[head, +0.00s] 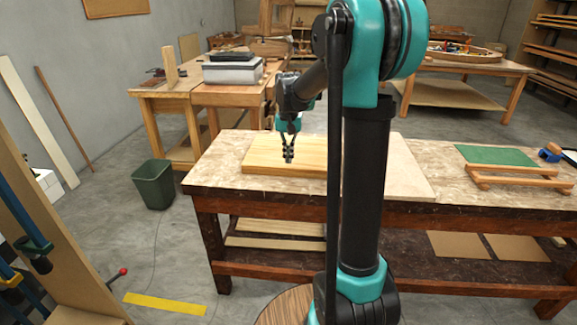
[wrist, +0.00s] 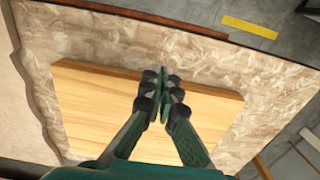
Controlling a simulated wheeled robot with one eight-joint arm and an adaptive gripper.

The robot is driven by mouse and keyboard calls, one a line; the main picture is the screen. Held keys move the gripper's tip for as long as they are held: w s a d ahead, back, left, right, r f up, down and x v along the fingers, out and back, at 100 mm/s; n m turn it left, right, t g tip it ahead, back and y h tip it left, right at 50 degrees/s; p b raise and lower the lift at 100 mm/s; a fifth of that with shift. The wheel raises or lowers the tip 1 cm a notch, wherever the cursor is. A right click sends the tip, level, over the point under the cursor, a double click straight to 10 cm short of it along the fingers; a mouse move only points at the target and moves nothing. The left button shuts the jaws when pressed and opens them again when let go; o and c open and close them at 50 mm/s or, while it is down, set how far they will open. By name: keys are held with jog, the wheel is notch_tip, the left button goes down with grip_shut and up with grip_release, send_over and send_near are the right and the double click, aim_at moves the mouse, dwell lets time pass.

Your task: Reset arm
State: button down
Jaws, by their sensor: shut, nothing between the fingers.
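My gripper (head: 288,153) hangs pointing down above the left part of a light wooden board (head: 262,155) on the workbench. Its fingers are shut with nothing between them. In the wrist view my gripper (wrist: 163,88) is over the same board (wrist: 90,105), with the fingertips together near one long edge of it. I cannot tell the exact height above the board. My arm hides part of the bench and the board's right side in the head view.
The workbench (head: 215,177) carries a pale sheet (head: 410,180) and a wooden frame with a green panel (head: 498,156) at right. A green bin (head: 154,184) stands left of it. A back table holds a grey box (head: 233,70). A yellow floor strip (head: 165,303) lies in front.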

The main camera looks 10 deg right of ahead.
jog(key=s+f+n+t, duration=0.1)
jog(key=s+f, duration=0.3)
jog(key=s, duration=0.4)
jog(key=s+d+f+n+t, duration=0.1)
jog(key=s+f, duration=0.3)
jog(key=s, duration=0.5)
jog(key=s+d+f+n+t, duration=0.1)
jog(key=s+f, duration=0.3)
jog(key=s, duration=0.4)
jog(key=shift+s+n+t, duration=0.3)
jog(key=shift+t, duration=0.3)
jog(key=shift+a, duration=0.1)
